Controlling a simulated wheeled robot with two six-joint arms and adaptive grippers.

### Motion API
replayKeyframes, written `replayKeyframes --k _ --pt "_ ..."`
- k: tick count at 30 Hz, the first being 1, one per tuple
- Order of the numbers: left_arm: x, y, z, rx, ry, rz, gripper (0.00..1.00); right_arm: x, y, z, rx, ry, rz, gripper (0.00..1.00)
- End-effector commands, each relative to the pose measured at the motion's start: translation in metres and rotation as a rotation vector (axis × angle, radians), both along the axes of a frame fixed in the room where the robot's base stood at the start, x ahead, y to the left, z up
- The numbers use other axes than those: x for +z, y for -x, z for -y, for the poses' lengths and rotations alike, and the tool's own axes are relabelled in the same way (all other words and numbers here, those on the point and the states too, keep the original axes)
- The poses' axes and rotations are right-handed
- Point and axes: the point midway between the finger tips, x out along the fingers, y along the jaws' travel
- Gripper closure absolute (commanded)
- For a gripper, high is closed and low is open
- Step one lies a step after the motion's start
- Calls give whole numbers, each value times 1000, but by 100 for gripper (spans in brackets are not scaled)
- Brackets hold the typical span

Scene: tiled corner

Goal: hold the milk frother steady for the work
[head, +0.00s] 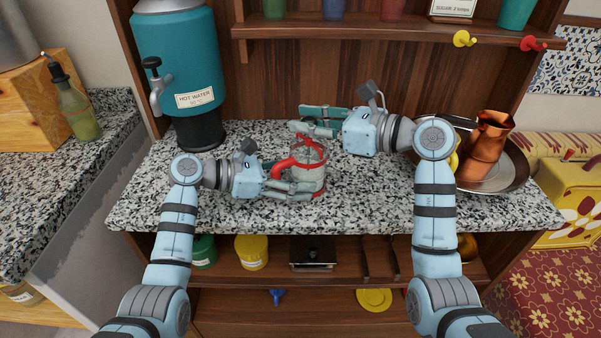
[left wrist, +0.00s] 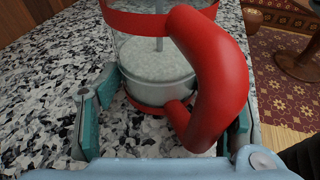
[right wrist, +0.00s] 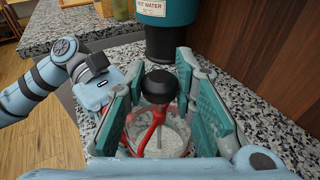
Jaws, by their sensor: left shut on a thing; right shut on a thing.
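The milk frother (head: 308,172) stands upright on the speckled counter, a clear glass vessel with a red frame and red handle. Whitish contents show low in it in the left wrist view (left wrist: 160,75). My left gripper (head: 303,190) is shut on its lower body, one finger on each side, the handle facing my wrist. My right gripper (head: 315,122) is above it, shut on the black knob (right wrist: 159,87) on top of the frother's rod. The right fingers hide the knob in the head view.
A teal hot water urn (head: 180,65) stands at the back left of the speckled counter (head: 240,215). A copper pot (head: 487,140) sits on a round metal tray (head: 518,165) at the right. A shelf (head: 400,30) with cups runs above. The front counter is clear.

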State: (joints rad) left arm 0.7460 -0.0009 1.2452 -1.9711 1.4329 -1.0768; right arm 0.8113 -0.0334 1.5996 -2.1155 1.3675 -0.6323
Motion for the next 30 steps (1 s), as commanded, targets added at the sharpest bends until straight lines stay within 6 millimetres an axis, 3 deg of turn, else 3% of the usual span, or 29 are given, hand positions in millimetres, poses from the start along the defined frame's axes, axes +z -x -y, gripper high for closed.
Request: replayKeyframes --k 4,7,24,30 --pt "0 0 0 -1 0 0 53 -16 0 0 -1 1 -3 87" --pt "0 0 0 -1 0 0 53 -13 0 0 -1 1 1 87" --pt "0 0 0 -1 0 0 53 40 -1 0 -2 0 2 87" --pt "0 0 0 -1 0 0 53 41 0 0 -1 1 0 87"
